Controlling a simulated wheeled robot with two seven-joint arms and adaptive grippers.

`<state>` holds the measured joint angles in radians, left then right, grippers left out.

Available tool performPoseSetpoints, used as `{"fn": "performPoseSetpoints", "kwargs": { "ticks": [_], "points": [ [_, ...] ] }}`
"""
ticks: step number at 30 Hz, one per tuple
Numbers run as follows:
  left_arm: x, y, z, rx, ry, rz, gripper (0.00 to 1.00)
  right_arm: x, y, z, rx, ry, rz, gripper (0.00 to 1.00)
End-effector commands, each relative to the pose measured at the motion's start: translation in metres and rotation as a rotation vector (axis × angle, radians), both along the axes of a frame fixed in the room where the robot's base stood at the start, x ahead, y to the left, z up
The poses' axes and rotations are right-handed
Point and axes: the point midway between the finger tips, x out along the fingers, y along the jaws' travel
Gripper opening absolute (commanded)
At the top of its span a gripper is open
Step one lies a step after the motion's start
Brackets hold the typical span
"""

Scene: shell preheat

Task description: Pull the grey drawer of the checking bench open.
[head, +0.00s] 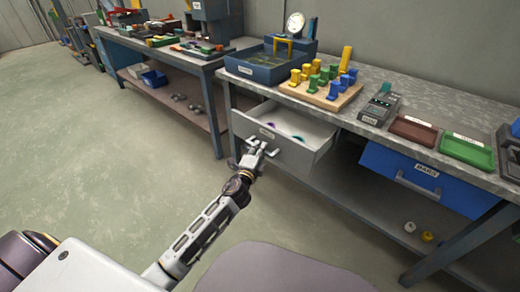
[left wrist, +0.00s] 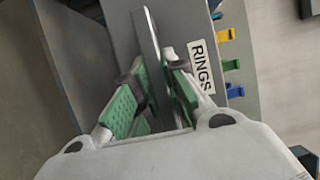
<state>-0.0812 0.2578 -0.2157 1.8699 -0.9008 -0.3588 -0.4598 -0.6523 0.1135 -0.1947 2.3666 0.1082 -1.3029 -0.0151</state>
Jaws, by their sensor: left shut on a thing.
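The grey drawer (head: 300,158) of the checking bench (head: 360,88) stands partly open. Its inside shows from above, with a few small coloured rings (head: 298,138) on its floor. My left gripper (head: 257,149) is at the drawer's front, on its bar handle. In the left wrist view the gripper's green-padded fingers (left wrist: 155,95) are on either side of the grey handle bar (left wrist: 148,45), shut on it. A white label reading RINGS (left wrist: 201,67) shows on the drawer front (left wrist: 190,20) beside the handle. My right gripper is not in view.
A closed blue drawer (head: 425,180) is to the right under the same benchtop. On top are a blue-grey tray (head: 258,68), a wooden peg board (head: 318,92), a brown tray (head: 413,130) and a green tray (head: 467,150). The floor (head: 130,160) left of the drawer is clear.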

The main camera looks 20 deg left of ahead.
Motion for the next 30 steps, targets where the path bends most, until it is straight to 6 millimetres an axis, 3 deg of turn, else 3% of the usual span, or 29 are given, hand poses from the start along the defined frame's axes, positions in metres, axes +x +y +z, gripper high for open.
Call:
{"fn": "performPoseSetpoints", "kwargs": {
  "ticks": [1,2,6,20,30],
  "points": [
    [0.000,0.000,-0.001,0.000,0.002,0.000,0.00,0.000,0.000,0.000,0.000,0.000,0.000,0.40],
    [0.000,0.000,-0.001,0.000,0.002,0.000,0.17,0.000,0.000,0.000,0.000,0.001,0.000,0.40],
    [0.000,0.000,-0.001,0.000,0.001,0.000,0.35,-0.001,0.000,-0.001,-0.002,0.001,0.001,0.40],
    [-0.002,0.000,0.000,0.000,0.001,0.000,0.36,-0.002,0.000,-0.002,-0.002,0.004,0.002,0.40],
    [-0.021,-0.001,-0.001,-0.001,0.002,0.000,0.36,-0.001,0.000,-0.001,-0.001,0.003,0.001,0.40]
  ]
}}
